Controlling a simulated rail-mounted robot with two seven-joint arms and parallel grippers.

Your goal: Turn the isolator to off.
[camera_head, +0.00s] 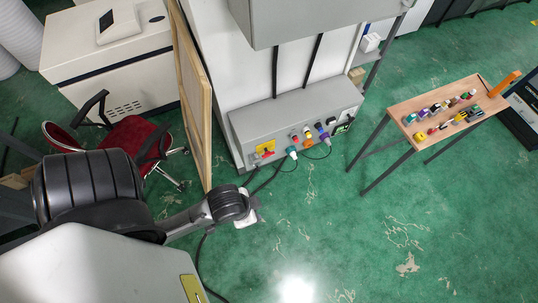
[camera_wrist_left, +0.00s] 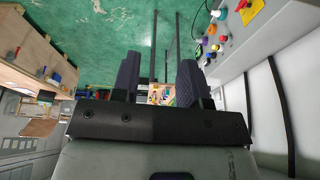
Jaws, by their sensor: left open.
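The isolator (camera_head: 266,148) is a red handle on a yellow plate at the left end of the sloped front of a grey control box (camera_head: 300,112). It also shows at the top right edge of the left wrist view (camera_wrist_left: 251,10), partly cut off. The exact angle of its handle is too small to tell. My left gripper (camera_head: 252,212) is in front of and below the box, apart from it. In the left wrist view its two dark fingers (camera_wrist_left: 160,78) are spread with nothing held between them. My right gripper is not in view.
Several coloured connectors and cables sit right of the isolator. A wooden panel (camera_head: 190,90) stands left of the box, near a red chair (camera_head: 130,138). A small wooden table (camera_head: 450,110) with coloured parts is at the right. Green floor (camera_head: 330,230) before the box is mostly clear.

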